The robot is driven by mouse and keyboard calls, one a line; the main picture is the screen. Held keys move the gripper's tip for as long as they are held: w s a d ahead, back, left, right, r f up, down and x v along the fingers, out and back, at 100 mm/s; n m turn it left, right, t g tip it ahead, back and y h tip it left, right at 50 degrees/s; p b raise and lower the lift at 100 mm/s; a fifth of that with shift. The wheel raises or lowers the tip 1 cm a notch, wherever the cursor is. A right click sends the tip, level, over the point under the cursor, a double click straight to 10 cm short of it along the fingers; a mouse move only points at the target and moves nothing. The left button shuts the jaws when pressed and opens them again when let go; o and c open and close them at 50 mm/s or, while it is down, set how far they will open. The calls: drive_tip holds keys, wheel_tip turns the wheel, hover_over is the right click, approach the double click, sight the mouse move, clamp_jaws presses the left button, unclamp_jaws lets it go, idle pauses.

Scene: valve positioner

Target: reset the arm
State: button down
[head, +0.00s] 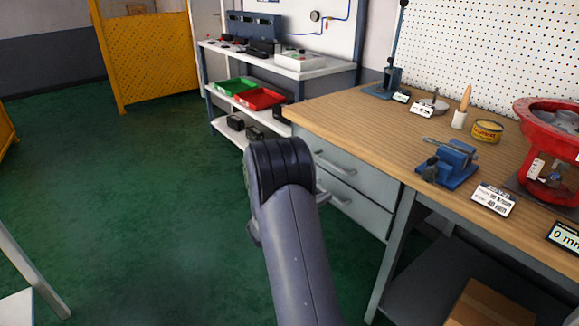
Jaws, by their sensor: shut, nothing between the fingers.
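My arm rises from the bottom edge in the head view, a dark grey link (296,250) that ends at a rounded, ribbed joint (280,165). Small parts of the arm show behind this joint on both sides. The fingers of my gripper cannot be seen; the rest of the arm is hidden behind the joint and link. The arm stands over the green floor, just left of the workbench drawers (345,180), and overlaps them in the picture. Whether it touches them cannot be told.
The wooden workbench (330,112) at right carries a blue vise (448,165), a red valve body (550,140), a yellow tin (487,131) and labels. Behind stands a shelf (265,62) with green and red bins.

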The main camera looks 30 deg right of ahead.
sight(362, 177)
drive_tip(key=shift+d, duration=0.1)
drive_tip(key=d, duration=0.9)
drive_tip(key=w+d+b, duration=0.1)
drive_tip(key=d, duration=0.4)
drive_tip(key=shift+r, duration=0.1)
